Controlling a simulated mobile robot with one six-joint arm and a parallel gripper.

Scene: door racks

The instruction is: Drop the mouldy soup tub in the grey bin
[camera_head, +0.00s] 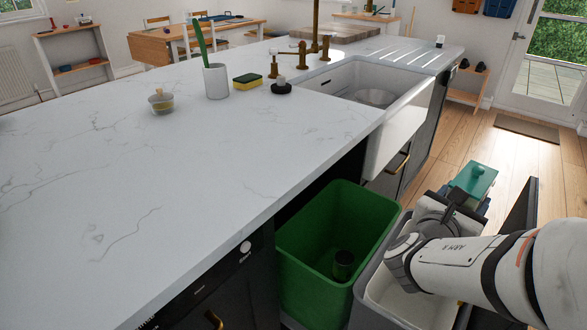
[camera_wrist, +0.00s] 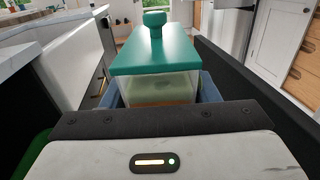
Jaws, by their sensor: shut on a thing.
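The soup tub (camera_head: 474,180) has a teal lid with a knob. In the wrist view the tub (camera_wrist: 158,88) is upright, with clear walls and a brownish-yellow filling. The grey bin (camera_head: 362,309), with a pale liner, stands below my wrist, right of the green bin. My arm covers much of it.
The green bin (camera_head: 309,262) is open and holds a small dark can (camera_head: 343,265). The white counter (camera_head: 190,170) and sink (camera_head: 398,125) are to the left. A dark panel (camera_head: 521,210) rises close on the right. Wooden floor lies beyond.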

